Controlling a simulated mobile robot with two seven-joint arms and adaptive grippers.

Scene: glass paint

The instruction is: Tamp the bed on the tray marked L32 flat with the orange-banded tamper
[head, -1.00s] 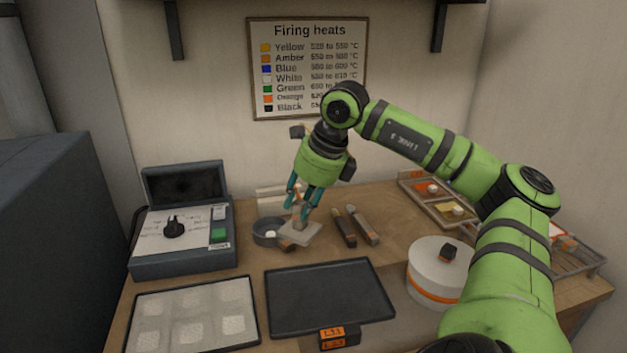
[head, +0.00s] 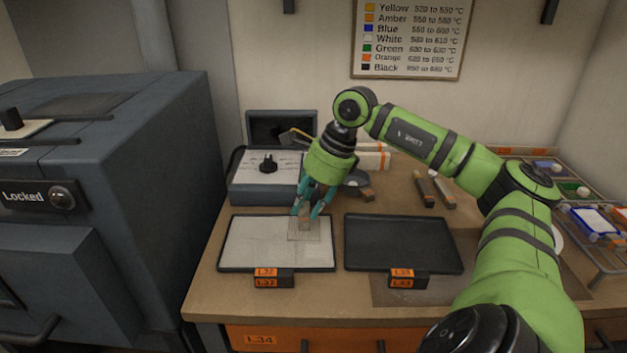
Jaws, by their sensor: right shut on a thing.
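The tray marked L32 (head: 308,270) lies at the left of the bench and holds a pale, powdery bed (head: 256,242). The bare part of the bed looks mostly even. My right gripper (head: 305,212) is over the right half of this tray, shut on the tamper (head: 303,234) by its upright handle. The tamper's square plate is low over the bed or on it; I cannot tell whether it touches. The gripper hides most of the handle, and I cannot make out an orange band. My left gripper is not in view.
An empty dark tray marked L33 (head: 403,245) lies to the right. A locked kiln (head: 110,210) stands at the left, a wire rack (head: 597,235) at the right.

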